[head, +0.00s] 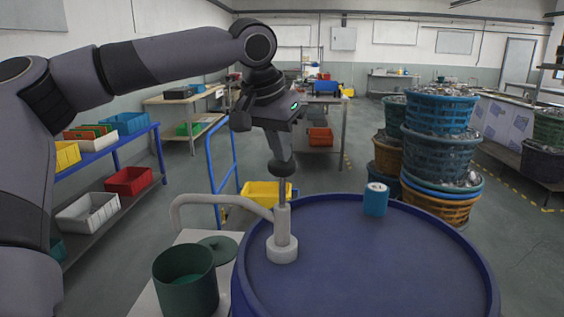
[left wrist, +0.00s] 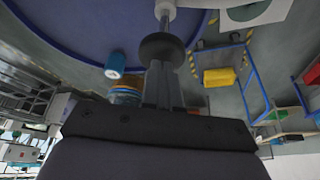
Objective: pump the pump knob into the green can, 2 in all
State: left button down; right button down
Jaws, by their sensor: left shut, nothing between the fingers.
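A grey pump stands on the blue drum (head: 370,255). Its dark round pump knob (head: 283,170) sits on a raised thin rod above the pump body (head: 282,235). The spout (head: 215,197) curves left and down toward the green can (head: 187,280), which stands open on a pale surface beside the drum. My left gripper (head: 281,155) is shut and empty, pointing down, with its fingertips right at the top of the knob. In the left wrist view the knob (left wrist: 162,48) is just beyond the fingertips. Contact is hard to tell. My right gripper is out of view.
A blue can (head: 376,199) with a white top stands on the drum's far edge. A green lid (head: 218,247) lies behind the green can. Stacked baskets (head: 438,150) stand at the right. A blue cart (head: 222,165) and a yellow bin (head: 262,193) are behind the pump.

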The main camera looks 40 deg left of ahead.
aim_at(278, 165)
pick_arm(q)
jog(key=shift+s+f+b, duration=0.1)
jog(key=shift+f+b, duration=0.55)
jog(key=shift+f, duration=1.95)
jog(key=shift+r, duration=0.1)
notch_tip(278, 165, up, 2)
jog(key=p, duration=0.2)
jog(key=shift+p, duration=0.4)
jog(key=shift+r, duration=2.15)
jog(key=shift+f, duration=0.1)
